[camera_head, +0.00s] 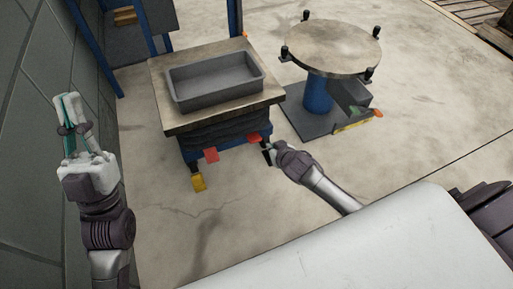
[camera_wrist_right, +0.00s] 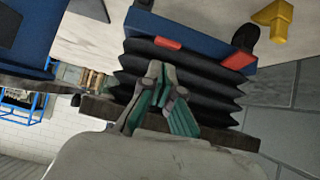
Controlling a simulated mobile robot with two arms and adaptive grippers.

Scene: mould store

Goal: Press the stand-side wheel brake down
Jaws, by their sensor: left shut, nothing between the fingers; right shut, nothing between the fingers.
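The lift cart has a worn top (camera_head: 255,98) over black bellows (camera_head: 225,130). Two red pedals show low on its near side. The stand-side red pedal (camera_head: 254,139) is the right one in the head view; the other red pedal (camera_head: 211,155) is to its left. Both show in the right wrist view, the stand-side one (camera_wrist_right: 168,43) at left, the other (camera_wrist_right: 238,60) at right. My right gripper (camera_head: 268,148) is shut and empty, close beside the stand-side pedal; contact cannot be told. My left gripper (camera_head: 68,110) is shut and empty, raised near the wall.
A yellow pedal (camera_head: 198,182) sticks out near the floor at the cart's left. A grey tray (camera_head: 258,75) sits on the cart top. A round-topped stand (camera_head: 330,46) on a blue column is to the right. The grey wall (camera_head: 30,180) borders the left; front floor is clear.

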